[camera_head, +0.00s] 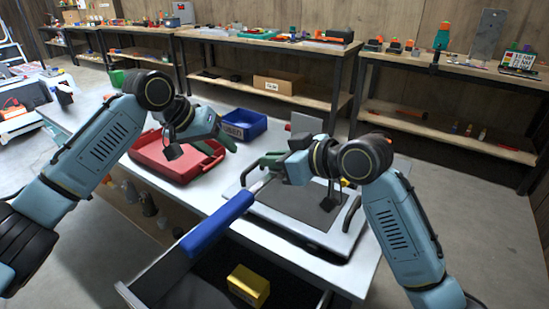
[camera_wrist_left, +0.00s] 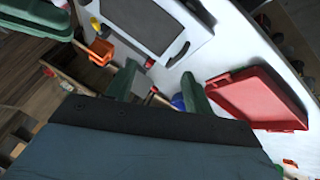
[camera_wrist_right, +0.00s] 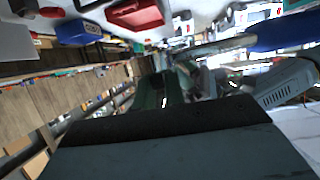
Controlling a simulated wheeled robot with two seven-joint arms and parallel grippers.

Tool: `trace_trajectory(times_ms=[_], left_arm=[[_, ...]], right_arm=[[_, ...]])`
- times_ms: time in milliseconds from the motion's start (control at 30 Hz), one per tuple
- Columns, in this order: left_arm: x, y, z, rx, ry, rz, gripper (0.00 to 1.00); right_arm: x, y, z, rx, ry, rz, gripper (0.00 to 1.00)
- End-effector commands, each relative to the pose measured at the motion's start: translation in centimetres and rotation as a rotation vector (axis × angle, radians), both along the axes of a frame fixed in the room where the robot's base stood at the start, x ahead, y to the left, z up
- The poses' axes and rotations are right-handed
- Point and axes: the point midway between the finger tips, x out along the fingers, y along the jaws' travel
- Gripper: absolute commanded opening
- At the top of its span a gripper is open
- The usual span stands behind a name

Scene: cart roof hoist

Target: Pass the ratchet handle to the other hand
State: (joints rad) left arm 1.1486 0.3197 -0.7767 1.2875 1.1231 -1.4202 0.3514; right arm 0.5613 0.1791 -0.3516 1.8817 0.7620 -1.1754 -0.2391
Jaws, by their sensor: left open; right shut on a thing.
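The ratchet handle has a blue grip (camera_head: 217,225) and a thin metal shaft. My right gripper (camera_head: 264,163) is shut on it near the shaft end, and the blue grip slants down toward the lower left, above the table's near edge. In the right wrist view the blue grip (camera_wrist_right: 285,32) extends to the right of the shut fingers. My left gripper (camera_head: 217,150) is open and empty, to the left of the right gripper and apart from the handle. Its spread green fingers (camera_wrist_left: 160,92) show in the left wrist view.
A red tray (camera_head: 150,160) and a blue bin (camera_head: 240,125) stand on the white table behind the left gripper. A pale panel with a dark centre (camera_head: 305,205) and black handles lies beneath the right arm. A yellow block (camera_head: 248,285) is at the front.

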Motion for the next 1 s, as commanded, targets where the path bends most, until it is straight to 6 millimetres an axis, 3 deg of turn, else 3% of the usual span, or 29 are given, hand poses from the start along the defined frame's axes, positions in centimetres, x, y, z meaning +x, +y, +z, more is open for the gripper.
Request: trace_trajectory(times_ms=[33,200,467,567,767,900,1000], left_arm=[[1.2,1.7,-2.2,-0.022,-0.014,0.056,0.52],[4.3,7.9,-8.4,-0.046,-0.105,0.225,0.52],[5.0,18.5,-17.7,0.031,-0.227,0.428,0.52],[4.2,22.7,-21.1,0.086,-0.271,0.486,0.52],[0.7,30.8,-27.5,0.228,-0.343,0.565,0.52],[-3.1,35.7,-32.0,0.343,-0.371,0.583,0.52],[-6.5,38.2,-35.4,0.422,-0.371,0.574,0.52]], right_arm=[[0.0,0.0,0.1,0.003,-0.001,0.0,0.0],[0.0,0.0,0.1,0.003,-0.001,0.0,0.0],[0.0,0.0,0.1,0.003,-0.001,0.0,0.0],[0.0,0.0,0.1,0.003,-0.001,0.0,0.0],[0.0,0.0,0.1,0.003,-0.001,0.0,0.0],[0.0,0.0,0.1,0.003,-0.001,0.0,0.0],[0.0,0.0,0.1,0.003,-0.001,0.0,0.0]])
